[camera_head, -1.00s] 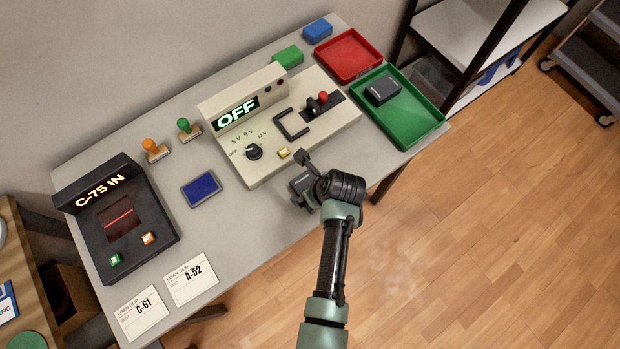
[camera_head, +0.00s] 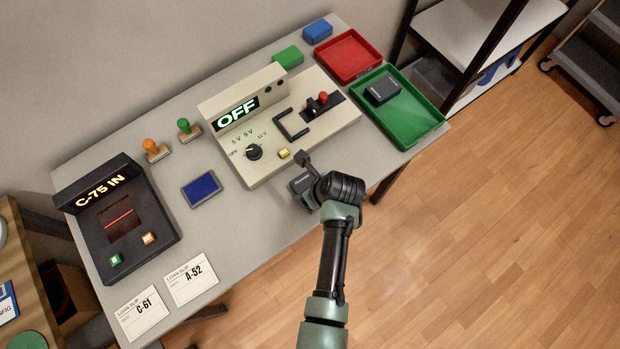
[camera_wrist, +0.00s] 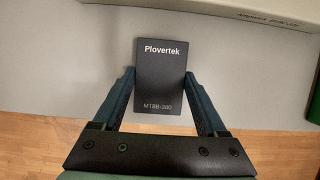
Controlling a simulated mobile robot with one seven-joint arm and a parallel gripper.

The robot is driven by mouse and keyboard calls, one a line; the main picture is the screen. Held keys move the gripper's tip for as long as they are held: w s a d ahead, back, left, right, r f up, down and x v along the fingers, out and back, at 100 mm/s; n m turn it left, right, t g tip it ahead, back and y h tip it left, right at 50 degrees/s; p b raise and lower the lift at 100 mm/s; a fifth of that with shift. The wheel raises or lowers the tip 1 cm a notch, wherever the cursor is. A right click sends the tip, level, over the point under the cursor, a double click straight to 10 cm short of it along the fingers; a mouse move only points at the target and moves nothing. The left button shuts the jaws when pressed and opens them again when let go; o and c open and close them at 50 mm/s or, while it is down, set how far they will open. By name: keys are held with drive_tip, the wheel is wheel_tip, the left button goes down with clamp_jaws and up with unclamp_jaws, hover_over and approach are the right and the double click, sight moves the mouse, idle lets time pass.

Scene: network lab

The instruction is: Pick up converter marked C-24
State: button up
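A dark box-shaped converter (camera_wrist: 160,75) lies between the fingers of my gripper (camera_wrist: 161,78) in the wrist view. Its face reads Plovertek and MTBB-390; no C-24 mark shows. The fingers lie against its left and right sides, so my gripper looks shut on it. In the head view my gripper (camera_head: 308,180) is at the front edge of the grey table, and the converter (camera_head: 300,184) is partly hidden by it. Whether the converter is lifted cannot be told. Another dark converter (camera_head: 383,90) sits in the green tray (camera_head: 419,130); its mark is too small to read.
Behind my gripper stands a beige test unit (camera_head: 266,175) reading OFF. A black scanner (camera_head: 165,238) reading C-75 IN, a blue pad (camera_head: 201,189), two stamps and loan slips C-61 (camera_head: 143,313) and A-52 (camera_head: 191,280) are left. A red tray (camera_head: 350,78) is at the back right.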

drive_tip(key=c, duration=0.7)
drive_tip(key=shift+c, duration=0.5)
drive_tip(key=shift+r, duration=0.15)
